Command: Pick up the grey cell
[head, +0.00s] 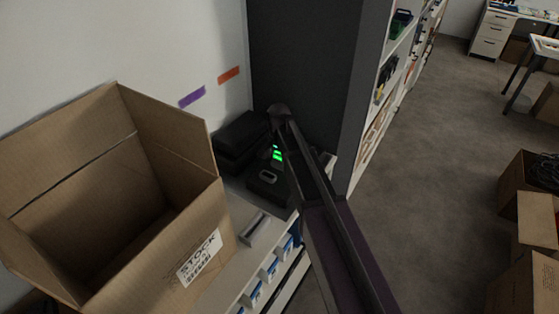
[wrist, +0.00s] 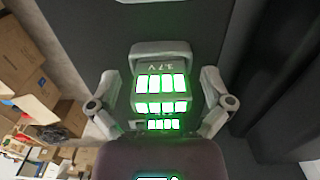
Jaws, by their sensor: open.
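The grey cell (wrist: 160,63) is marked "3.7 V" and has rows of bright green lit windows. In the wrist view it lies between the two fingers of my gripper (wrist: 160,82), which are spread open on either side of it. Gaps show between the fingers and the cell's upper part; whether they touch it lower down I cannot tell. In the head view, green lit bars (head: 277,154) show beside my arm, which hides much of that spot and my gripper's fingers.
An open carton (head: 205,245) labelled STOCK stands at the left. Black cases (head: 240,138) and a dark box with a grey oval (head: 268,175) are by the wall. A dark upright panel (head: 310,70) rises behind. A grey piece (head: 255,229) lies on the light shelf nearer.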

